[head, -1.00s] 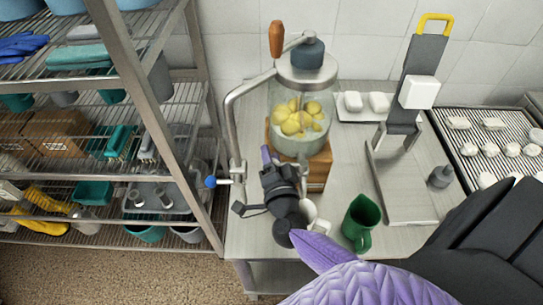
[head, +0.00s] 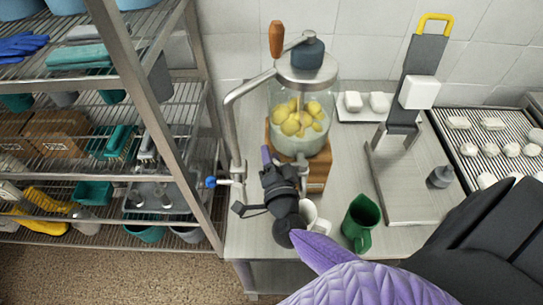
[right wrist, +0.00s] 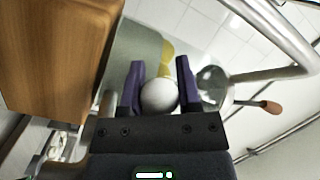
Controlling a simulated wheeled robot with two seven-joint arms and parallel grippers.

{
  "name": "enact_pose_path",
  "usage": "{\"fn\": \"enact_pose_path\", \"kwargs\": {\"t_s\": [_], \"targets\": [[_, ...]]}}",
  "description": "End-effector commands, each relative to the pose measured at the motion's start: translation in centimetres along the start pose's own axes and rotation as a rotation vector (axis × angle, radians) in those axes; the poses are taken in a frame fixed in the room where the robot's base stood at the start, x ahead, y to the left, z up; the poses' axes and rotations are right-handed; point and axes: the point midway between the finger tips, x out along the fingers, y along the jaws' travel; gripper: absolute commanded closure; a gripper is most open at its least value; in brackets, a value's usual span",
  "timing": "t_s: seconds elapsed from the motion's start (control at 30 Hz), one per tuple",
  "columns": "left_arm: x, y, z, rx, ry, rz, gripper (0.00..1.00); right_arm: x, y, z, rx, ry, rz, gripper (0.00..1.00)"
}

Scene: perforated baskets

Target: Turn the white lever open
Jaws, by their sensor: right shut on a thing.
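The glass juice vessel (head: 290,145) with yellow fruit stands on a wooden block (head: 318,170) on the steel table. My right gripper (head: 266,155) is in front of the block, its purple finger pointing up. In the right wrist view, the purple fingers (right wrist: 160,95) are shut on a round white end (right wrist: 159,97), which looks like the white lever's knob. The rest of the lever is hidden behind the gripper in the head view. My left gripper is not in view.
A white cup (head: 311,212) stands close right of my gripper, with a green jug (head: 361,222) beyond it. A bent metal pipe (head: 232,125) and a blue-tipped valve (head: 211,182) are close on the left. A steel shelf rack (head: 165,125) stands left of the table.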

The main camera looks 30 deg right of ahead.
Motion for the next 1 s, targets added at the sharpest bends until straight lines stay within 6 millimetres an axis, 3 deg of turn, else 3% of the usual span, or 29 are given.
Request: {"fn": "enact_pose_path", "kwargs": {"t_s": [0.37, 0.63, 0.97, 1.0], "targets": [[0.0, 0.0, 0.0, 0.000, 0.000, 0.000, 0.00, -0.1, 0.1, 0.0, -0.002, -0.013, -0.008, 1.00], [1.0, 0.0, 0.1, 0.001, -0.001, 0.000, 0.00, -2.4, 0.0, 0.6, -0.006, -0.292, -0.199, 1.00], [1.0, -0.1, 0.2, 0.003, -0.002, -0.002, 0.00, -2.7, -0.3, 0.6, 0.001, -0.333, -0.221, 1.00], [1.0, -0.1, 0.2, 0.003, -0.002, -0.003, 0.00, -2.7, -0.3, 0.6, 0.001, -0.333, -0.221, 0.55]]}}
